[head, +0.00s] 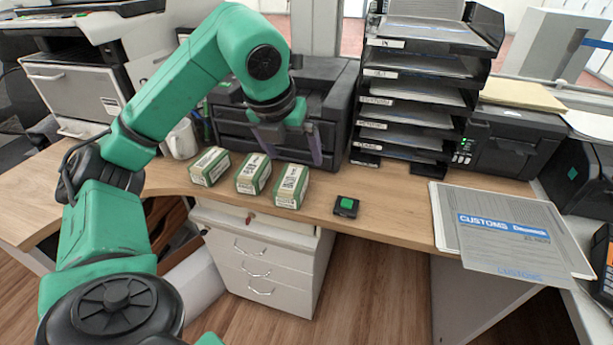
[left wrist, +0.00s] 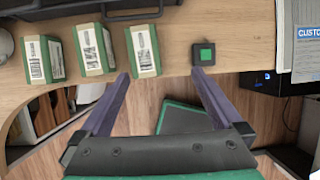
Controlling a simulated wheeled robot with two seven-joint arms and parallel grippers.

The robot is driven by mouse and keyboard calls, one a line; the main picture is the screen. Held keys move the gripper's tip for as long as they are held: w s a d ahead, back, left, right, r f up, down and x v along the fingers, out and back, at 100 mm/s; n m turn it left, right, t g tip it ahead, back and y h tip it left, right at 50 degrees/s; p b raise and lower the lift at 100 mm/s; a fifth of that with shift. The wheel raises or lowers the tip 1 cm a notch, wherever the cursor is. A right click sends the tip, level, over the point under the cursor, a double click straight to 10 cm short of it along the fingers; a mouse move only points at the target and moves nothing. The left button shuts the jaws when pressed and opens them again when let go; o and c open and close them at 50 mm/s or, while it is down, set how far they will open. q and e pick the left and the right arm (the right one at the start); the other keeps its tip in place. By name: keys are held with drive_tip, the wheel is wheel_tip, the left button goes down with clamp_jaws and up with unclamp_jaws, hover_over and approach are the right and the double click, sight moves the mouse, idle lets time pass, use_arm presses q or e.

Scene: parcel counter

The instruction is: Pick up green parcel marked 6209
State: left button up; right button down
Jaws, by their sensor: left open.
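Three green-and-white parcels lie in a row on the wooden counter: a left one (head: 210,166), a middle one (head: 253,173) and a right one (head: 291,186). In the left wrist view they show as left (left wrist: 43,58), middle (left wrist: 94,49) and right (left wrist: 143,50). Their printed labels are too small to read, so I cannot tell which is marked 6209. My left gripper (head: 291,152) is open and empty, above and close to the right parcel. In the left wrist view its fingertips (left wrist: 160,74) point towards that parcel's near end. My right gripper is not in view.
A small black box with a green top (head: 346,206) sits right of the parcels. A black printer (head: 330,85) and a paper tray stack (head: 420,95) stand behind. A white mug (head: 182,139) is at the left, a customs folder (head: 510,229) at the right.

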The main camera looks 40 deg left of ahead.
sight(290, 179)
use_arm(q)
drive_tip(key=shift+n+y, duration=0.4)
drive_tip(key=b+x, duration=0.1)
drive_tip(key=x, duration=0.3)
drive_tip(key=a+b+x, duration=0.1)
drive_tip(key=x, duration=0.4)
drive_tip(key=s+a+b+x, duration=0.1)
drive_tip(key=x, duration=0.3)
drive_tip(key=shift+w+a+f, duration=0.1)
drive_tip(key=shift+f, duration=0.35)
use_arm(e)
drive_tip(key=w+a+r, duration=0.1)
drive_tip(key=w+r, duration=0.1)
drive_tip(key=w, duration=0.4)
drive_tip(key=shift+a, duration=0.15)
use_arm(q)
drive_tip(key=shift+f, duration=0.2)
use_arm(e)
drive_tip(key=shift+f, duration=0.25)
use_arm(q)
drive_tip(key=shift+c, duration=0.3)
drive_tip(key=c, duration=1.4)
